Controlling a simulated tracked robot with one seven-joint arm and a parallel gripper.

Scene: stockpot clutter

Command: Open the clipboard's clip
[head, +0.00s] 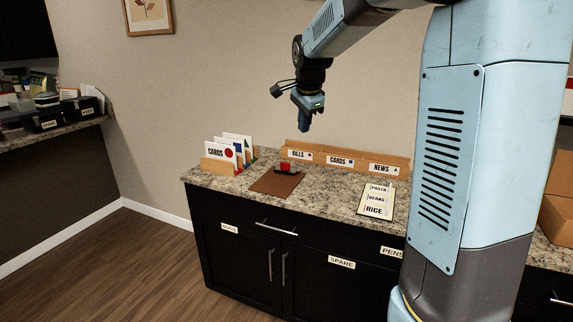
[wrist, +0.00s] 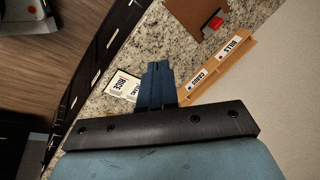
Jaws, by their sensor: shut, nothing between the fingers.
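The brown clipboard (head: 272,184) lies flat on the granite counter. Its dark clip (head: 286,172) with a red tab (head: 284,166) is at its far edge. Whether the clip is open cannot be told at this size. In the wrist view the clipboard (wrist: 193,14) is at the top, partly cut off, with the red tab (wrist: 215,23) showing. My gripper (head: 306,128) hangs in the air above and slightly right of the clipboard, touching nothing. In the wrist view my gripper's blue fingers (wrist: 157,70) are together and empty.
A card holder (head: 218,165) stands left of the clipboard. A wooden sorter labelled BILLS, CARDS, NEWS (head: 345,160) runs along the wall behind. A list card (head: 376,200) lies to the right. Bare granite counter (head: 325,195) lies between the clipboard and list card.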

